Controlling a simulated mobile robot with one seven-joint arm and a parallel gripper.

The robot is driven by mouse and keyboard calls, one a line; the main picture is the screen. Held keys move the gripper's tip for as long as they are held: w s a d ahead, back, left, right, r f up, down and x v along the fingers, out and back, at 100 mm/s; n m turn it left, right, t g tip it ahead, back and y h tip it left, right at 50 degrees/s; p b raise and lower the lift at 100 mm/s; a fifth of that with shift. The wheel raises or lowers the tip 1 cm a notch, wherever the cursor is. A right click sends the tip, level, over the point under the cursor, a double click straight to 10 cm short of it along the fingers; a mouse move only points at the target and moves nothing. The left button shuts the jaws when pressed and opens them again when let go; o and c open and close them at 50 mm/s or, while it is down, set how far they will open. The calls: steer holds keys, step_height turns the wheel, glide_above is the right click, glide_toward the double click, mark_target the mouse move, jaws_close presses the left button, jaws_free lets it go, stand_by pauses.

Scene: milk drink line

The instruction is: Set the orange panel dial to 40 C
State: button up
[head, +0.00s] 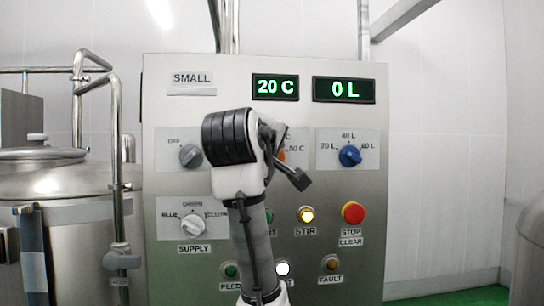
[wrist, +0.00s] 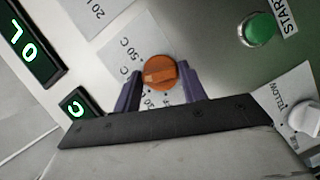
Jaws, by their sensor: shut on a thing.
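The orange dial (wrist: 160,72) sits on a pale label plate on the panel, and the wrist view shows it between the two purple fingers of my gripper (wrist: 160,88). My gripper is shut on the dial. Part of the scale is hidden by the fingers; "50 C" is readable beside the dial. In the head view my gripper and wrist (head: 290,165) cover most of the dial, and only a sliver of orange shows. The green temperature display (head: 276,87) reads 20 C.
The panel (head: 330,240) also carries a blue litre dial (head: 350,156), a grey dial (head: 191,156), a white supply dial (head: 193,224), a lit stir button (head: 306,214) and a red stop button (head: 353,212). The litre display (head: 344,90) reads 0 L. A steel tank (head: 60,185) stands left.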

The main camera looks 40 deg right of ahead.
steer(key=shift+r, duration=0.1)
steer(key=o, duration=0.9)
steer(key=shift+d, duration=0.15)
steer(key=shift+b+v, duration=6.6)
steer(key=shift+v, duration=0.3)
